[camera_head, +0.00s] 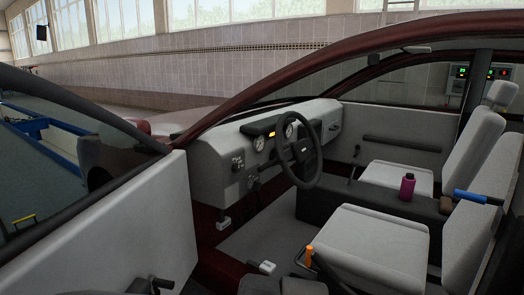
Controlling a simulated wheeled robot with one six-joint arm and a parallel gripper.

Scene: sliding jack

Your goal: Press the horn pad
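The black steering wheel (281,151) stands tilted in front of the grey dashboard, inside a dark red car. The horn pad (301,151) is the dark hub at the middle of the wheel. It faces the front seats, and nothing covers it in this view.
The car's side is open towards me, with the grey door panel (110,225) at left. A magenta bottle (407,186) stands on the console. A blue-handled object (478,196) is by the seatback.

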